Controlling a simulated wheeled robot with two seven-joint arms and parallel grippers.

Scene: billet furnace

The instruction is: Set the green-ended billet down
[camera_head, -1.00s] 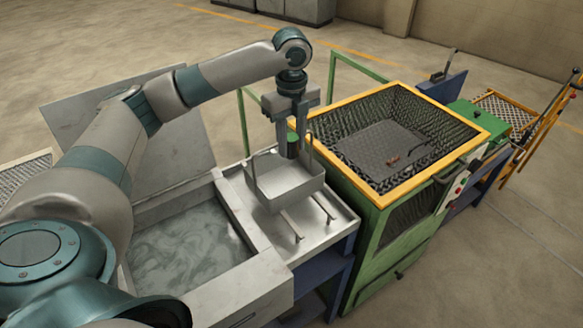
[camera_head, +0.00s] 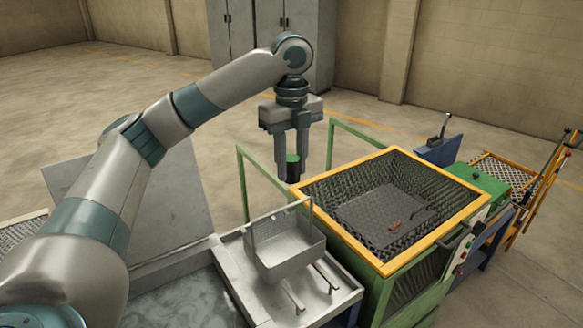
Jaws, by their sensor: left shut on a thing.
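My left gripper (camera_head: 292,156) points straight down and is shut on the green-ended billet (camera_head: 292,170). The billet is a short dark cylinder with a green top end, upright between the fingers. The gripper holds it in the air, above and behind the wire basket (camera_head: 290,262) and left of the yellow-rimmed bin in this view. The billet touches nothing else that I can see. My right gripper is not in view.
The green bin (camera_head: 462,213) has a yellow rim, mesh-like walls and a small brown piece on its floor (camera_head: 394,225). A liquid-filled tank (camera_head: 180,303) lies front left. Green rails (camera_head: 243,180) stand behind the bench. Grey cabinets (camera_head: 240,40) stand at the back.

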